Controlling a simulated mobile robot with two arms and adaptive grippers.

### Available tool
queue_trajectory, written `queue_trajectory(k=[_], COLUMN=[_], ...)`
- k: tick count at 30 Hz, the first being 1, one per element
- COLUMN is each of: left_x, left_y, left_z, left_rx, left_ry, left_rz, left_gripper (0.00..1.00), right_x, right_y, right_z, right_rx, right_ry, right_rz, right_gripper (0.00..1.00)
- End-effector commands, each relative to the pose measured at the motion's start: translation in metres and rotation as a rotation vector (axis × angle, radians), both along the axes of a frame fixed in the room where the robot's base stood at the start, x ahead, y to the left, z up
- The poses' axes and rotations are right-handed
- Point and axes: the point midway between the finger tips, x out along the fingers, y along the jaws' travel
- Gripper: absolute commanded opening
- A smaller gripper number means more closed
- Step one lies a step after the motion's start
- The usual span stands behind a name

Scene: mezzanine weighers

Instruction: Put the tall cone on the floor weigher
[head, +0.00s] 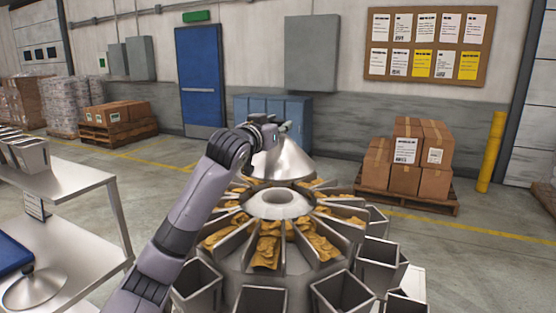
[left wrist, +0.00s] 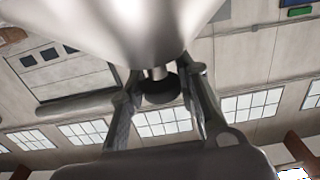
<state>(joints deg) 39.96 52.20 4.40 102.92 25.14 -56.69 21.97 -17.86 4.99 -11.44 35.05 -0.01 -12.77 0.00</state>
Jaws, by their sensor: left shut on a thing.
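The tall cone (head: 284,163) is a shiny steel cone held above the far side of the floor weigher. My left gripper (head: 276,130) is shut on the knob at its top. In the left wrist view, the cone (left wrist: 130,25) fills the upper part, and the gripper's fingers (left wrist: 163,88) close around its dark knob. The floor weigher (head: 277,203) has a raised steel ring at its centre, with radial troughs of golden chips around it. The cone appears apart from the ring, but its exact height is hard to judge. My right gripper is out of view.
Several steel buckets (head: 381,262) surround the weigher. A steel table (head: 60,186) stands at left, and a low, flat cone (head: 35,289) lies below. Boxes on a pallet (head: 407,198) and a yellow post (head: 491,152) stand at back right. Open floor lies between.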

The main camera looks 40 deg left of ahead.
Motion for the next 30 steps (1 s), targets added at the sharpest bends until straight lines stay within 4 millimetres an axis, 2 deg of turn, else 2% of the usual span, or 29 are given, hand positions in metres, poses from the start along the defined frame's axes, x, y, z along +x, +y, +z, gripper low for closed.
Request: queue_trajectory(k=[3, 6, 11, 18, 30], left_x=[0.0, -0.001, -0.001, -0.001, -0.001], left_y=[-0.001, 0.0, 0.0, -0.001, 0.0], left_z=[-0.024, -0.038, -0.048, -0.079, -0.087], left_rx=[0.001, 0.001, 0.001, 0.0, 0.002], left_ry=[-0.001, -0.003, -0.007, -0.003, -0.008], left_rz=[-0.001, -0.001, 0.0, -0.001, 0.0], left_gripper=[0.0, 0.0, 0.0, 0.0, 0.0], right_x=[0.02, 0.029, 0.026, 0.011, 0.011], right_y=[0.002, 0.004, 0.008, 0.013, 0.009], right_z=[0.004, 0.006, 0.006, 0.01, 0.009], right_rx=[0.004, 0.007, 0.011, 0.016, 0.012], right_ry=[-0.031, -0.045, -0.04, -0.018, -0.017], right_rz=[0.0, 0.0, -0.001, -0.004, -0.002], right_gripper=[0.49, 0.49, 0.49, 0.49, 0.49])
